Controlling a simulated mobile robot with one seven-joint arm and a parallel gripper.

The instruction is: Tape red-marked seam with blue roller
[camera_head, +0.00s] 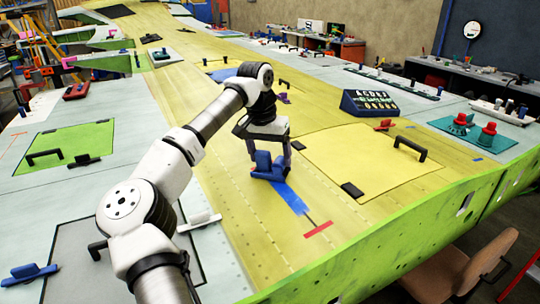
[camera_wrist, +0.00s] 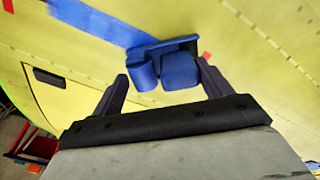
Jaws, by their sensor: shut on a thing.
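My gripper (camera_head: 270,152) is shut on the blue roller (camera_head: 266,170), low at the yellow wing skin (camera_head: 230,190). In the wrist view the roller (camera_wrist: 165,66) sits between the two dark fingers of my gripper (camera_wrist: 165,74). A strip of blue tape (camera_head: 290,197) runs from the roller towards the lower right, and to the upper left in the wrist view (camera_wrist: 100,22). Past its far end a short dark seam line meets a red mark (camera_head: 318,229). A small second red mark (camera_wrist: 205,56) shows beside the roller in the wrist view. Whether the roller touches the skin is unclear.
A black handle (camera_head: 409,147) stands on the yellow panel right of my gripper. A dark blue box with lettering (camera_head: 370,103) and red-topped items on a teal mat (camera_head: 470,136) lie farther right. A white tool (camera_head: 199,221) lies left. The skin around the tape is clear.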

